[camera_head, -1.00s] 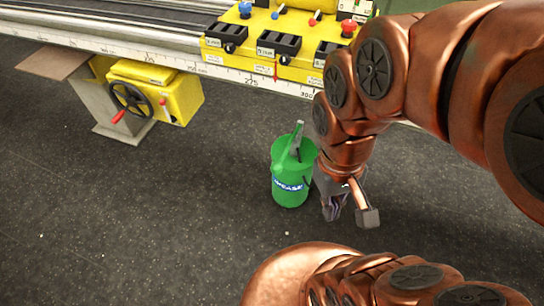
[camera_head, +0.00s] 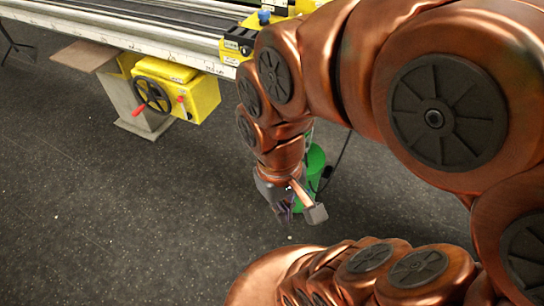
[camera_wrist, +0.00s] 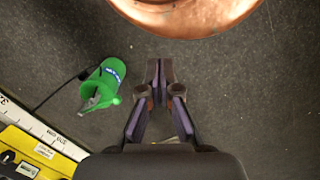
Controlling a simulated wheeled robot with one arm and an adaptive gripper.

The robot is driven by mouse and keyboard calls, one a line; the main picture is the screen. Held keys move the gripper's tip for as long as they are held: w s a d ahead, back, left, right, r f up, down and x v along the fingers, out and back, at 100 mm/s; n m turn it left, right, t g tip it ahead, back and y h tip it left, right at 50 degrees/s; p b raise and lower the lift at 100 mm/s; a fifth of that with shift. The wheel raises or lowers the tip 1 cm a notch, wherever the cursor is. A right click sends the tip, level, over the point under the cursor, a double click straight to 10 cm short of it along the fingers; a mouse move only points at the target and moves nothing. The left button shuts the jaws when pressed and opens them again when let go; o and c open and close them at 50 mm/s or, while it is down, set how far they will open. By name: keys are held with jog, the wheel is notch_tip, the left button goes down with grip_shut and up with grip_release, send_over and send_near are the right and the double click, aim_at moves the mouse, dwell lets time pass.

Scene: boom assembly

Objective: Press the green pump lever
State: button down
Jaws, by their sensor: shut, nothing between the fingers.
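The green pump bucket (camera_head: 316,160) stands on the dark floor, largely hidden behind my arm in the head view. In the wrist view the bucket (camera_wrist: 113,68) with its blue label shows whole, left of my fingers. Its green lever (camera_wrist: 93,107) sticks out at the bucket's top, toward the lower left; the arm hides it in the head view. My gripper (camera_head: 284,216) points down in front of the bucket. In the wrist view my gripper (camera_wrist: 161,76) is shut and empty, to the right of the bucket and apart from the lever.
A long rail with a ruler edge (camera_head: 190,52) runs along the back, with a yellow control panel (camera_head: 240,38) on it. A yellow box with a handwheel (camera_head: 190,92) hangs below. A dark hose (camera_wrist: 58,88) runs from the bucket. The floor (camera_head: 120,220) at left is clear.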

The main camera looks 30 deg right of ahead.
jog(key=w+d+f+n+b, duration=0.2)
jog(key=w+d+f+b, duration=0.3)
jog(key=w, duration=0.5)
jog(key=w+d+f+n+t+b, duration=0.1)
jog(key=w+d+f+n+b, duration=0.1)
jog(key=w+d+f+b, duration=0.2)
jog(key=w+d+f+n+b, duration=0.2)
jog(key=w+d+f+b, duration=0.3)
jog(key=w+d+f, duration=0.3)
jog(key=w+d, duration=0.3)
jog(key=w, duration=0.4)
jog(key=shift+w+d+f+t+b, duration=0.3)
jog(key=shift+w+d+t+b, duration=0.05)
jog(key=shift+t, duration=0.05)
notch_tip(320, 180, down, 14)
jog(key=shift+p, duration=0.65)
